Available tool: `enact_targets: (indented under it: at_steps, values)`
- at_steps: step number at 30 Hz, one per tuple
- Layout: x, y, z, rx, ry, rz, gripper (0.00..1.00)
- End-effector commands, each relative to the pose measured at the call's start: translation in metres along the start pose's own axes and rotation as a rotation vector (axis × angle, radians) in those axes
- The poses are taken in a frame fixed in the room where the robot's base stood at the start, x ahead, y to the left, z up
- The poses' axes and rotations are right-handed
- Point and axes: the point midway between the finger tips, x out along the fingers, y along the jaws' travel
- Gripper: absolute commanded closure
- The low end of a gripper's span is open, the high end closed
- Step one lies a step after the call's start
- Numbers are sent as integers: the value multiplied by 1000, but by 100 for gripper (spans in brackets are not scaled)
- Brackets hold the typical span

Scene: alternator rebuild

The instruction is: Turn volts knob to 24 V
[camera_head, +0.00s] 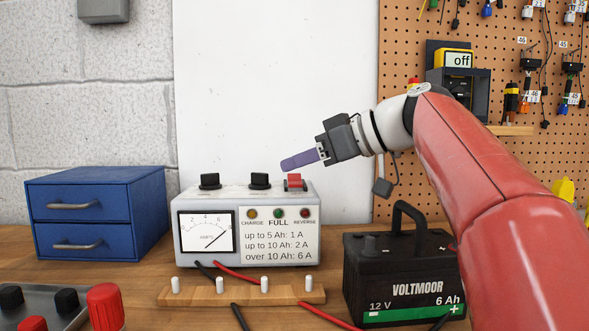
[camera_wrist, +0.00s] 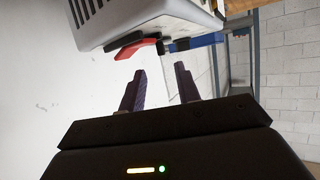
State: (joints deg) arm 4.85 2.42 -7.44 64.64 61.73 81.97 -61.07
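A grey charger (camera_head: 247,189) stands on the bench, with a needle meter (camera_head: 205,232) on its front. On its top are a left black knob (camera_head: 210,181), a middle black knob (camera_head: 260,180) and a red knob or switch (camera_head: 294,182) at the right. Markings on the top are too slanted to read, so I cannot tell which is the volts knob or its setting. My gripper (camera_head: 284,165) is above the red part, tilted down to the left, apart from it. In the wrist view, the purple fingers (camera_wrist: 160,70) are spread and empty, near the red part (camera_wrist: 136,52).
A black battery (camera_head: 400,280) with a raised handle stands right of the charger. A wooden strip with white pegs (camera_head: 243,295) and red and black cables lie in front. Blue drawers (camera_head: 97,213) stand left. Free air surrounds the knobs.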

Motion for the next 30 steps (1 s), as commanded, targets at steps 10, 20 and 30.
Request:
enact_targets:
  at_steps: [10, 20, 30]
  values:
    - [49, -1, 0, 1, -2, -4, 67]
    - [74, 0, 0, 1, 0, 0, 67]
    - [74, 0, 0, 1, 0, 0, 84]
